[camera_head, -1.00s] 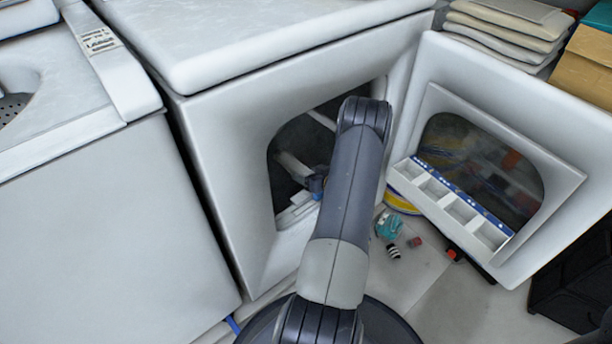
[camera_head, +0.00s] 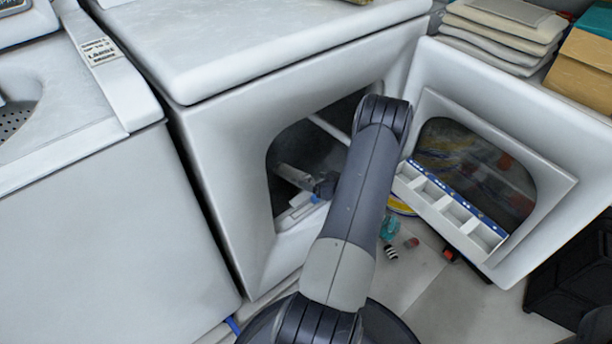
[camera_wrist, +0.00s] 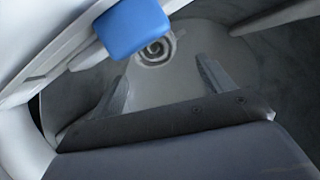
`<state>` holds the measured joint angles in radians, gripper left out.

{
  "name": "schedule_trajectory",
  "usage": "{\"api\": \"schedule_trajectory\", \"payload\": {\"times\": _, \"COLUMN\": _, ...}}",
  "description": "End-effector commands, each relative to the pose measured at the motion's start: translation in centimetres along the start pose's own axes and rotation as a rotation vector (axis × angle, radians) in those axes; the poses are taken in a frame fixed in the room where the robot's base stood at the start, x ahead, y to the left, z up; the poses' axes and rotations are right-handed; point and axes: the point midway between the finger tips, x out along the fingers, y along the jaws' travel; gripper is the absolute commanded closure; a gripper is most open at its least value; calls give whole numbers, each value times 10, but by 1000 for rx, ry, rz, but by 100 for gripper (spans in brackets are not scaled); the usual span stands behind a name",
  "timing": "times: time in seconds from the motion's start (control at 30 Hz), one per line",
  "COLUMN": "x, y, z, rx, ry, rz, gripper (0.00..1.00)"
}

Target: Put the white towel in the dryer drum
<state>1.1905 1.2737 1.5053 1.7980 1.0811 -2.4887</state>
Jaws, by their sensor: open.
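The dryer drum (camera_head: 300,148) shows through the round-cornered opening in the dryer's front (camera_head: 235,190). My arm reaches through the opening, and my gripper (camera_wrist: 163,78) is inside. Its two fingers are apart with nothing held between them. Beyond them, the wrist view shows a pale grey drum back with a spiral hub (camera_wrist: 155,50). My gripper also shows in the head view (camera_head: 290,174), partly in shadow. I cannot make out a white towel in either view.
The dryer door (camera_head: 570,160) stands open at the right, with a white divided tray (camera_head: 452,212) in front of it. A blue block (camera_wrist: 133,27) on a white part is close to my gripper at the opening's lower edge. Folded cloths (camera_head: 500,35) are stacked behind the door.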

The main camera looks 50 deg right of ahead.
Motion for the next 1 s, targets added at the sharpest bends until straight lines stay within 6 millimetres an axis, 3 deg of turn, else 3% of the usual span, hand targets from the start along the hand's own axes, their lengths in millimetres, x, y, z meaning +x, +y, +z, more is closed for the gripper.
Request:
{"api": "schedule_trajectory", "payload": {"times": 0.03, "x": -14, "y": 1, "z": -2, "rx": 1, "ry": 1, "rz": 4, "gripper": 24}}
{"api": "schedule_trajectory", "payload": {"times": 0.2, "x": -44, "y": 0, "z": -2, "rx": 1, "ry": 1, "rz": 2, "gripper": 24}}
{"api": "schedule_trajectory", "payload": {"times": 0.4, "x": -61, "y": 0, "z": 0, "rx": 0, "ry": -1, "rz": 0, "gripper": 24}}
{"api": "schedule_trajectory", "payload": {"times": 0.8, "x": -62, "y": 0, "z": 0, "rx": -1, "ry": -1, "rz": -1, "gripper": 24}}
{"api": "schedule_trajectory", "payload": {"times": 1.0, "x": -43, "y": 0, "z": 1, "rx": -2, "ry": -1, "rz": -3, "gripper": 24}}
